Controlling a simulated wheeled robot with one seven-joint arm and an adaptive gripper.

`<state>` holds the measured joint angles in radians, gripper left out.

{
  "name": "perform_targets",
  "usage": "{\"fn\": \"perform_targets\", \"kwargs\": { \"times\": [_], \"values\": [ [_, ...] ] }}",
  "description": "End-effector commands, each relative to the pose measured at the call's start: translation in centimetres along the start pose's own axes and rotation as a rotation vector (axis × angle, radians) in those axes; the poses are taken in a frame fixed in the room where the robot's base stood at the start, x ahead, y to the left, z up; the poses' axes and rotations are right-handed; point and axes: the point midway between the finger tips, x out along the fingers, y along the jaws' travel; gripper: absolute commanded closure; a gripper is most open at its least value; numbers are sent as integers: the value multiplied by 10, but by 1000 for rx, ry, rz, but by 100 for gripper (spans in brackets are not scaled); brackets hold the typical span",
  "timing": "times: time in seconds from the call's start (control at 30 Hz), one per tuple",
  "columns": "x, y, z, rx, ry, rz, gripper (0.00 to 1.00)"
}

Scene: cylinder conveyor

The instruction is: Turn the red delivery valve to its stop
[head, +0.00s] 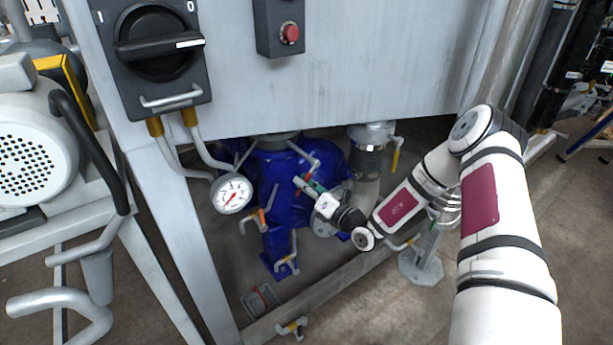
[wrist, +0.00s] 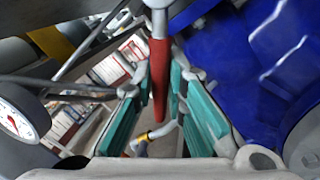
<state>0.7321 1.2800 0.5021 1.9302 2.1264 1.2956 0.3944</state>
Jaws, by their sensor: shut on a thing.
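The red delivery valve lever (wrist: 159,75) is in the middle of the wrist view, hanging from a grey metal stem, with its red grip between the teal finger pads. My gripper (wrist: 161,92) is shut on this red lever. In the head view my gripper (head: 306,186) reaches in under the steel cabinet, in front of the blue pump body. The valve's stop cannot be made out.
The blue body (head: 332,153) stands close behind and right of the gripper. A pressure gauge (head: 231,193) hangs to the left. An orange lever (head: 262,221) and a yellow lever (head: 395,160) are nearby. The steel cabinet (head: 350,60) is overhead.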

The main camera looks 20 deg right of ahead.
Motion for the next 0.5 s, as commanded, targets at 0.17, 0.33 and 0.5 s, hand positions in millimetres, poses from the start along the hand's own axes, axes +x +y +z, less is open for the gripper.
{"fn": "perform_targets", "kwargs": {
  "times": [0.17,0.33,0.5],
  "values": [
    [1,14,3,169,-33,-2,100],
    [3,24,5,328,-65,-2,100],
    [5,34,9,483,-96,-2,100]
  ]
}}
